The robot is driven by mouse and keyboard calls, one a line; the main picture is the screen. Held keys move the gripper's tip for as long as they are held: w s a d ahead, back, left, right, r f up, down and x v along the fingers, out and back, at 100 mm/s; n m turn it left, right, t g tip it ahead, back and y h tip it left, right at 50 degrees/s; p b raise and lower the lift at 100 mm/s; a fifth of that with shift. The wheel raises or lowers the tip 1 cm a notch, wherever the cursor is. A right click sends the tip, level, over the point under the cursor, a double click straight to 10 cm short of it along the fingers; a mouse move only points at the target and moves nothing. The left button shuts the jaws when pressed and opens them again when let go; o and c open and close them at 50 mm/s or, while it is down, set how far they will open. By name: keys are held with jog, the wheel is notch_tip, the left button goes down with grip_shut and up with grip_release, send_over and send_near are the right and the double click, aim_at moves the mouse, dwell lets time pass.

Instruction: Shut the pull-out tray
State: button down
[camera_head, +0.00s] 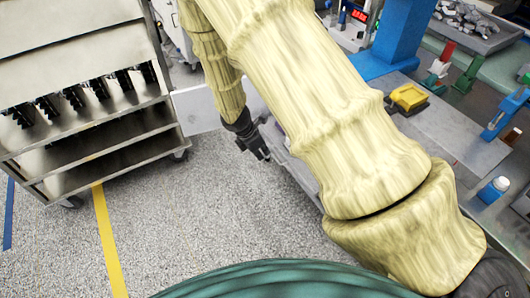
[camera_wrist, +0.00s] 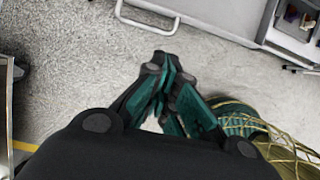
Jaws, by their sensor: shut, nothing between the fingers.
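My gripper (camera_head: 262,155) hangs low over the speckled floor, left of the workbench, with its fingers together and empty. In the wrist view its dark and green fingers (camera_wrist: 163,72) meet at the tips over bare floor, apart from any handle. A pale panel with a bar handle (camera_wrist: 148,18) lies beyond the tips at the top of the wrist view. A grey open-topped unit (camera_wrist: 284,38), possibly the pull-out tray, holds small items at the upper right. In the head view, my arm hides much of this area, so I cannot tell how far the tray is out.
A metal shelf cart (camera_head: 95,145) stands at the left, with a pale panel (camera_head: 195,110) beside it. The floor (camera_head: 210,215) between is clear.

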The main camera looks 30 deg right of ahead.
aim_at(278, 162)
jog(key=d+f+p, duration=0.1)
jog(key=d+f, duration=0.6)
jog(key=shift+w+f, duration=0.25)
jog(key=shift+f, duration=0.05)
jog(key=shift+d, duration=0.1)
dwell(0.4)
